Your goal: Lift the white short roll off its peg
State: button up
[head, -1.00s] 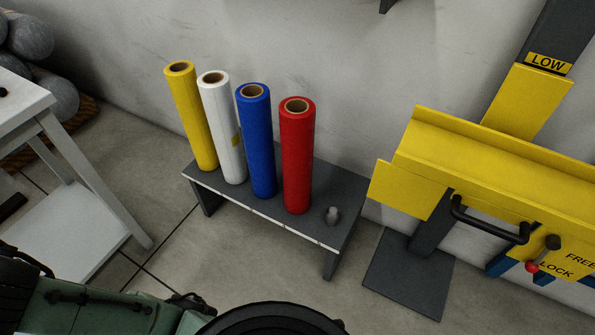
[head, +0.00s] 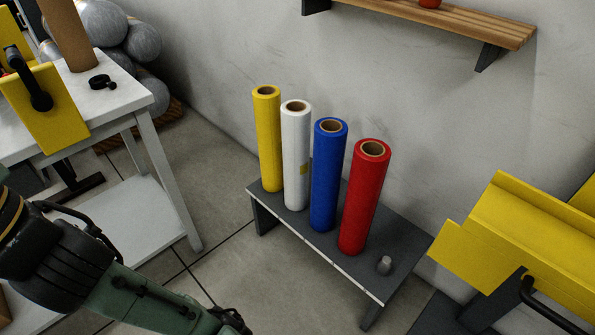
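The white roll (head: 296,160) stands upright on a low dark grey bench (head: 400,232) in the head view. It has a brown core at its top and a small yellow label on its side. It stands between a yellow roll (head: 267,140) on its left and a blue roll (head: 327,180) on its right. A red roll (head: 365,200) stands at the right of the row. Any peg under the white roll is hidden. My green and black arm shows at the lower left, apart from the rolls. My gripper's fingers are not visible.
A short bare grey peg (head: 384,265) stands at the bench's right end. A white table (head: 135,108) is at the left. A yellow machine part (head: 520,235) is at the right. A wooden shelf (head: 470,22) hangs on the wall. Floor is clear before the bench.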

aim_at(296, 114)
jog(key=i+j+u, duration=0.35)
jog(key=i, duration=0.65)
